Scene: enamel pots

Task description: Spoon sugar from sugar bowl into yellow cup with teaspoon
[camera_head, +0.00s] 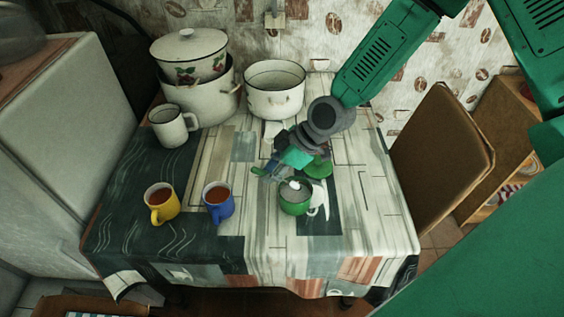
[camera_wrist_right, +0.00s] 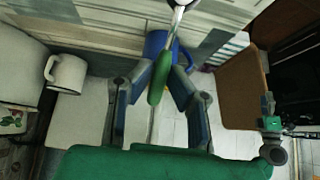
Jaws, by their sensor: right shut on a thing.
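The yellow cup (camera_head: 162,212) stands at the table's front left with a reddish-brown drink in it. The sugar bowl (camera_head: 294,206), green with a pale top, stands front centre; I cannot tell clearly what fills it. My right gripper (camera_head: 268,168) is over the table behind the bowl, partly hidden by its own wrist. In the right wrist view my right gripper (camera_wrist_right: 160,84) is shut on the green handle of the teaspoon (camera_wrist_right: 156,83). The teaspoon's metal end points to the top of that view. My left gripper is not in view.
A blue cup (camera_head: 219,209) with a similar drink stands between the yellow cup and the bowl. A green round thing (camera_head: 319,168) lies behind the bowl. A white mug (camera_head: 170,129) and large enamel pots (camera_head: 274,97) stand at the back. The right side of the table is clear.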

